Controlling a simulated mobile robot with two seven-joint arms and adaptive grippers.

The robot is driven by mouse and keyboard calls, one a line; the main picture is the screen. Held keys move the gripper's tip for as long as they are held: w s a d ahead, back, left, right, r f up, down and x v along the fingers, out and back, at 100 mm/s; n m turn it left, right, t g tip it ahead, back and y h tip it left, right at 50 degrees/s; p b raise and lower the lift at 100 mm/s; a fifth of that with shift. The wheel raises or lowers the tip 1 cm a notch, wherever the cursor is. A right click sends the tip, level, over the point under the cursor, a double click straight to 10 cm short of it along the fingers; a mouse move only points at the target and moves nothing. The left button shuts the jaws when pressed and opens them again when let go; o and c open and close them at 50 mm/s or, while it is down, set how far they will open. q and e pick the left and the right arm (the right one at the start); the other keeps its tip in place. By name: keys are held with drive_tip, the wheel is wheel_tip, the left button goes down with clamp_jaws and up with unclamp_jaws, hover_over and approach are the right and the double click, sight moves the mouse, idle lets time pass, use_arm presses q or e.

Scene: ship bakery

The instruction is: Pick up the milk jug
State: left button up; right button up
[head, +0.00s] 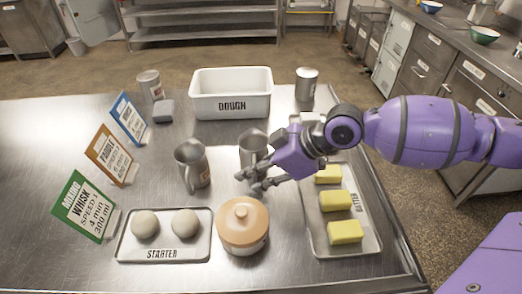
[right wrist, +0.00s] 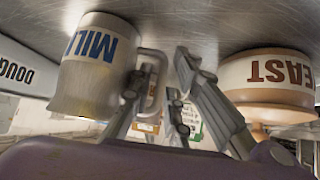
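The milk jug (head: 252,144) is a grey metal jug standing upright near the middle of the steel counter. My gripper partly hides it in the head view. In the right wrist view, which is upside down, the jug (right wrist: 88,75) shows blue "MIL" lettering, the rest turned out of sight, and a handle (right wrist: 152,82). My right gripper (head: 250,181) is open at the jug's near side. In the right wrist view its fingers (right wrist: 166,75) are around or beside the handle; contact cannot be told. My left gripper is out of view.
A second metal jug (head: 191,166) stands left of the milk jug. The lidded yeast jar (head: 243,226) is close below the gripper. The butter tray (head: 318,240), starter tray (head: 165,232), dough bin (head: 231,84) and card stands (head: 85,206) surround the area.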

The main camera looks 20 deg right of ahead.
clamp_jaws()
drive_tip(key=shift+r, duration=0.25)
